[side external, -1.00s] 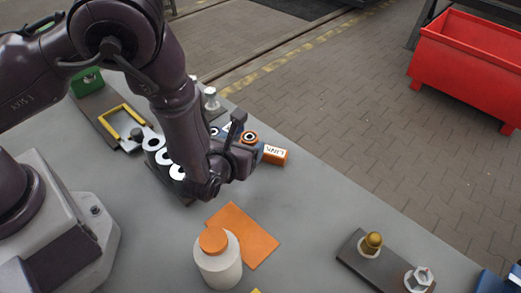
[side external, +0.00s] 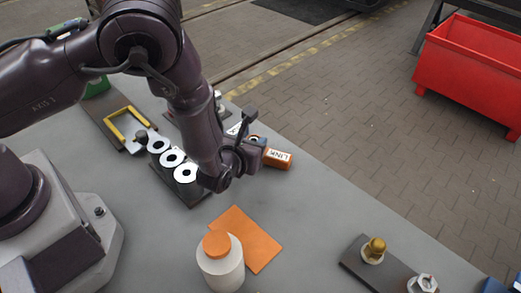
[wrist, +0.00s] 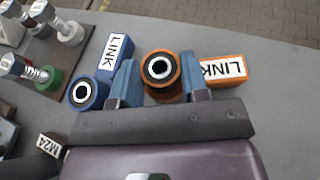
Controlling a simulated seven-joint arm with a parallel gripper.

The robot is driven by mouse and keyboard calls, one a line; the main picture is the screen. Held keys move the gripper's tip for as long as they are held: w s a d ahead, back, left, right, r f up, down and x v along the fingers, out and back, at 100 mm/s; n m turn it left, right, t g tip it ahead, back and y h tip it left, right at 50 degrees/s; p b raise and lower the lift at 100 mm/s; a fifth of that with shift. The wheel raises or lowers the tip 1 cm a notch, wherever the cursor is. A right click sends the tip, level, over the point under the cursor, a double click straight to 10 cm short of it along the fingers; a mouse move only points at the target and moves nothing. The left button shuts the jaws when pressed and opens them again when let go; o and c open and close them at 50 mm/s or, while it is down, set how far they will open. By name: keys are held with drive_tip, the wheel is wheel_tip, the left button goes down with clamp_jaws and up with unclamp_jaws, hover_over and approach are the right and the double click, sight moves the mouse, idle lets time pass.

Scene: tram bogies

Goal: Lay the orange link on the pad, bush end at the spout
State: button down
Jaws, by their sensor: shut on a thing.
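The orange link (side external: 278,158) lies on the grey bench beyond my gripper (side external: 256,150) in the side view, its white LINK label facing up. In the wrist view its round bush end (wrist: 162,70) is between the two blue-grey fingers of my gripper (wrist: 160,82), which are shut on it. The link's labelled bar (wrist: 225,70) points right, past the right finger. I cannot tell any gap under it. The flat orange pad (side external: 255,242) lies bare, nearer the camera. A white bottle with an orange cap (side external: 217,243) stands at its near-left edge; no spout is clearly distinguishable.
A blue link (wrist: 115,52) lies just left of my gripper, close to the left finger. A plate with a brass bolt (side external: 375,248) is at right. Bench between is clear.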

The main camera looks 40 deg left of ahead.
drive_tip(key=shift+r, duration=0.15)
drive_tip(key=s+a+r, duration=0.1)
drive_tip(key=a+r, duration=0.3)
drive_tip(key=r, duration=1)
drive_tip(key=s+a+r+m+h, duration=0.1)
drive_tip(key=a+r, duration=0.3)
drive_tip(key=r, duration=0.9)
drive_tip(key=shift+a+r, duration=0.35)
